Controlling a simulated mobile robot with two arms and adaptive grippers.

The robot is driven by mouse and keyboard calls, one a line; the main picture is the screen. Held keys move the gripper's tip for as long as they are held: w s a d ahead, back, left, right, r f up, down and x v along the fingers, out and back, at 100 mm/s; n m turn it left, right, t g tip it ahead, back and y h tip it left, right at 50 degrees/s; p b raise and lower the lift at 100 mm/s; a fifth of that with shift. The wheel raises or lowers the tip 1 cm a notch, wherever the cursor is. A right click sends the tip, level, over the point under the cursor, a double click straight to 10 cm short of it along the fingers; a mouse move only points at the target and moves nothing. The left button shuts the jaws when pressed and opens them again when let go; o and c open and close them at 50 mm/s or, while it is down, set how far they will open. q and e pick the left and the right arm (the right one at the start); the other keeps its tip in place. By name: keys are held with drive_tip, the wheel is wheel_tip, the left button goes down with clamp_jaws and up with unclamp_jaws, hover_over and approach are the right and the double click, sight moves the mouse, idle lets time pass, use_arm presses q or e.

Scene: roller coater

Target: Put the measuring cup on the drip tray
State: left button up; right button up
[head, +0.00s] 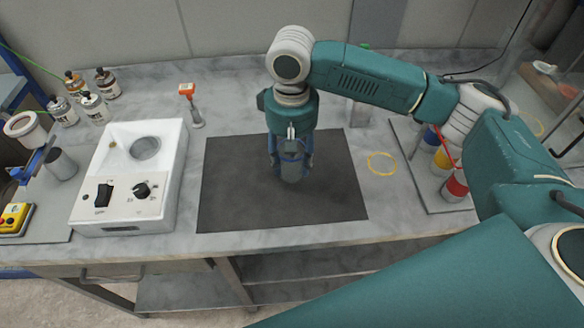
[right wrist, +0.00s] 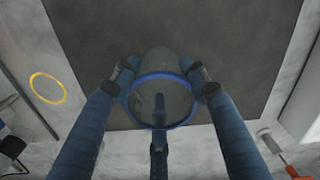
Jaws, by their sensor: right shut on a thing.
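My right gripper (head: 291,160) is shut on the measuring cup (head: 292,172), a clear grey cup with a blue rim. In the right wrist view the fingers (right wrist: 160,95) close around the cup (right wrist: 160,103) with its round mouth facing the camera. The cup is over the dark mat (head: 235,190); I cannot tell whether it touches it. A flat grey tray (head: 425,195) at the right holds coloured jars, and another flat grey plate (head: 45,228) lies at the left. I cannot tell which is the drip tray. My left gripper is not in view.
A white machine (head: 125,205) with a round opening and knobs stands left of the mat. Several small bottles (head: 93,108) and an orange-topped tool (head: 188,92) stand behind. A yellow ring (head: 382,163) marks bare table right of the mat. Jars (head: 455,187) crowd the right tray.

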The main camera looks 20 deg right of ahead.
sight(292, 171)
drive_tip(key=shift+f, duration=2.05)
drive_tip(key=shift+f+p, duration=0.1)
drive_tip(key=shift+p, duration=0.25)
drive_tip(key=o, duration=1.1)
drive_tip(key=shift+o, duration=0.2)
